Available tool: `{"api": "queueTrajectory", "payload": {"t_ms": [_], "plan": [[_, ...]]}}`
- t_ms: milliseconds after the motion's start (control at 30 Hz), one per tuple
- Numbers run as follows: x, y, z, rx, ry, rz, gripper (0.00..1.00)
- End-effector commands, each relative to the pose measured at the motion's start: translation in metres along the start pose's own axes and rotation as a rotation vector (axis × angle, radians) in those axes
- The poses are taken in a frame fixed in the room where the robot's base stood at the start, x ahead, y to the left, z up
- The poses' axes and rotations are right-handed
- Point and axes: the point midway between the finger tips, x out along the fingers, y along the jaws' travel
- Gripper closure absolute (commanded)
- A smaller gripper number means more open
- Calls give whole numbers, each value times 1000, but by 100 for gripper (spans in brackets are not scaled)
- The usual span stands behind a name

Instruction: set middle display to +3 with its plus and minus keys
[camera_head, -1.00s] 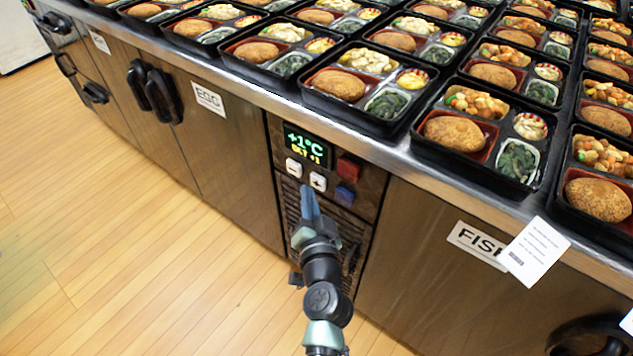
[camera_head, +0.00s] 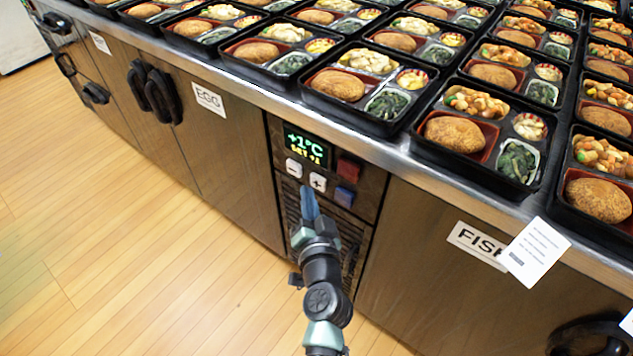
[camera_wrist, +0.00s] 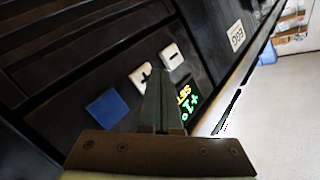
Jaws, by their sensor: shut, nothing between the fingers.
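The display (camera_head: 306,147) on the counter's front panel reads +1°C in green, with a smaller yellow line below that looks like SET +1. Below it are the white minus key (camera_head: 294,168) and the white plus key (camera_head: 318,182). In the wrist view the display (camera_wrist: 187,103) is rotated, beside the minus key (camera_wrist: 172,57) and the plus key (camera_wrist: 141,77). My gripper (camera_head: 307,190) is shut and empty, its tips just below and left of the plus key. In the wrist view its fingers (camera_wrist: 158,85) partly cover the plus key's edge; I cannot tell whether they touch it.
Bento trays (camera_head: 367,125) fill the countertop above. Black door handles (camera_head: 160,95) stick out at the left. The wooden floor (camera_head: 130,240) in front is clear.

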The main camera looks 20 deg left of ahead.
Motion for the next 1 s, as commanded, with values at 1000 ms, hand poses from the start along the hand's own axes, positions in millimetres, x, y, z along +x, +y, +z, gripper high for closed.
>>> {"api": "queueTrajectory", "payload": {"t_ms": [1000], "plan": [[6,4,-4,0,0,0,100]]}}
